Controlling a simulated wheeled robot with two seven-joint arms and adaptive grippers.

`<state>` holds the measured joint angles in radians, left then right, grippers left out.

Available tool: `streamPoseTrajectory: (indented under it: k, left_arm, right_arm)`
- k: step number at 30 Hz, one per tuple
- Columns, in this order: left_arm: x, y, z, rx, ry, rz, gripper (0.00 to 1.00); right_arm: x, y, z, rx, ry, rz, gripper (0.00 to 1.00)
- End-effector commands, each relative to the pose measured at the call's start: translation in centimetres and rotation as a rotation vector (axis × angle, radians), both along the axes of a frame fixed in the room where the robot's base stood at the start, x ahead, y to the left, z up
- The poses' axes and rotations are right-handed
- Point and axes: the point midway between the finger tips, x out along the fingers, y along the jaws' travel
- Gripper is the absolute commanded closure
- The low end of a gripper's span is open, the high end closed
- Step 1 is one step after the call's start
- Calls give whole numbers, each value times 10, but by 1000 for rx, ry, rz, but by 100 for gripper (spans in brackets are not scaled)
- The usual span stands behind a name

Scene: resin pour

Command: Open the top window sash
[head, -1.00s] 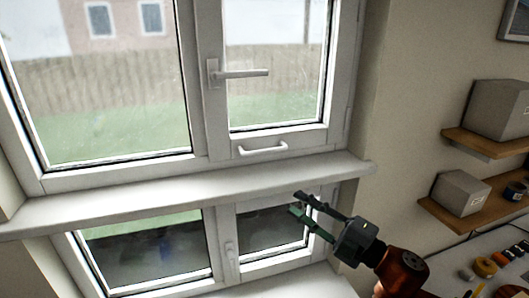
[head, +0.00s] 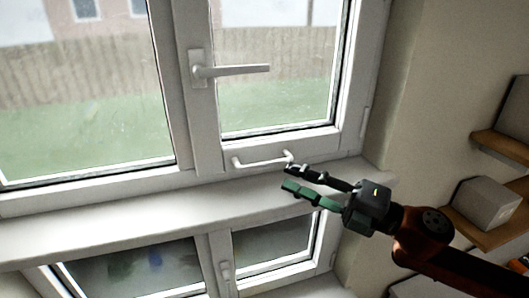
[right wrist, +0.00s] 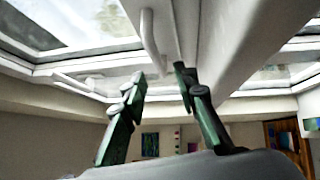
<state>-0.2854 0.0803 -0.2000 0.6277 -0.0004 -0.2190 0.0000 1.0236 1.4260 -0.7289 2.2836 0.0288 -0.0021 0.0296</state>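The top window sash (head: 352,75) at the upper right of the head view has a white frame and appears closed. Its white lever handle (head: 235,70) lies horizontal, pointing right. A white pull bar (head: 262,161) sits on the sash's bottom rail. My right gripper (head: 287,178) is open and empty, its fingertips just below the bar's right end in the head view. In the right wrist view, the bar (right wrist: 151,42) stands just beyond the spread fingertips (right wrist: 160,74); contact cannot be told. My left gripper is not in view.
A white sill (head: 130,225) runs beneath the top sash, close under my right gripper. At right, wall shelves (head: 500,148) hold boxes, including a grey one (head: 485,203).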

Motion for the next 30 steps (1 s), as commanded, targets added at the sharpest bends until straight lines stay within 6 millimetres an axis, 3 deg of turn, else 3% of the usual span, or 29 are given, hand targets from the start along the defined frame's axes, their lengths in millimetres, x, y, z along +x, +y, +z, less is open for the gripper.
streamPoseTrajectory:
  k: [5, 15, 25, 30]
  left_arm:
    - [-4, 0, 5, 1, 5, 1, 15]
    - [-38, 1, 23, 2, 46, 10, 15]
    - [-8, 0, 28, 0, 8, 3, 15]
    - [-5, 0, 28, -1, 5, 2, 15]
  right_arm:
    - [3, 10, 5, -2, -5, 5, 73]
    - [26, 56, 12, -2, -4, 7, 73]
    - [34, 70, 11, -4, -4, 2, 73]
    - [34, 69, 11, -4, -4, 2, 74]
